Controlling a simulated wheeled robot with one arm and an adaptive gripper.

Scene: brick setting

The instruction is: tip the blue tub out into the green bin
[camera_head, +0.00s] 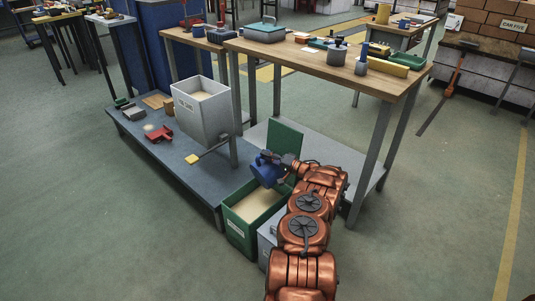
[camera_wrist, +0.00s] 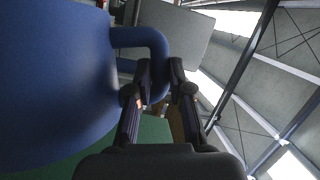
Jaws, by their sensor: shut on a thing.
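The blue tub (camera_head: 264,171) is held tilted over the green bin (camera_head: 240,227) in the head view. It fills the left of the wrist view (camera_wrist: 55,80), with its handle (camera_wrist: 157,50) between the fingers. My gripper (camera_head: 287,163) is shut on that handle, and its fingers also show in the wrist view (camera_wrist: 161,80). The green bin stands open on the floor, with pale sandy material (camera_head: 256,203) inside it. A green lid or panel (camera_head: 285,139) stands upright behind the bin. The inside of the tub is hidden.
A grey box (camera_head: 267,243) stands right beside the green bin, partly behind my arm. A white bin (camera_head: 220,124) with similar pale material is at the left, above a low blue-grey platform (camera_head: 165,150). A wooden-topped workbench (camera_head: 300,57) stands behind. Floor at the left is clear.

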